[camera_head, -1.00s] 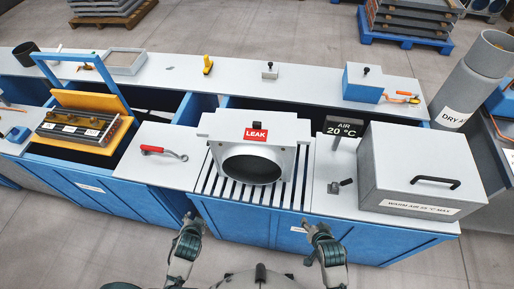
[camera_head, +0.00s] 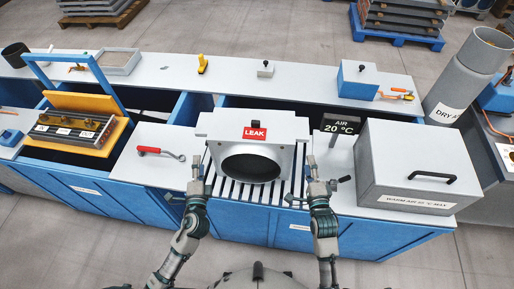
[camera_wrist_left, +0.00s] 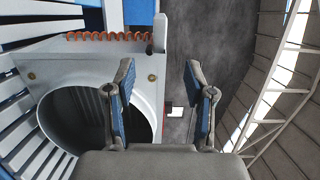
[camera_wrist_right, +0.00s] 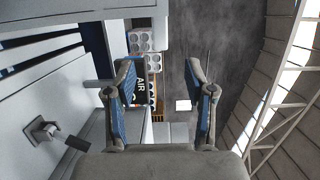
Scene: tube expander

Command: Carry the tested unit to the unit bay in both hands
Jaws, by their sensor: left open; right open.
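The tested unit (camera_head: 278,133) is a light grey box with a large round opening in front and a red LEAK label (camera_head: 254,134). It sits on the slatted rack (camera_head: 221,188) in the middle of the bench. My left gripper (camera_head: 197,172) is open at the unit's left side, apart from it. In the left wrist view the unit (camera_wrist_left: 85,70) lies to the left, with its round opening beside the open fingers. My right gripper (camera_head: 318,172) is open to the right of the unit and empty. I cannot tell which place is the unit bay.
A grey warm-air box (camera_head: 405,160) and a dark AIR 20 °C display (camera_head: 343,125) stand to the right. A red-handled wrench (camera_head: 160,151) lies left of the rack. A yellow-framed fixture (camera_head: 75,135) stands farther left. A small fitting (camera_wrist_right: 43,130) shows in the right wrist view.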

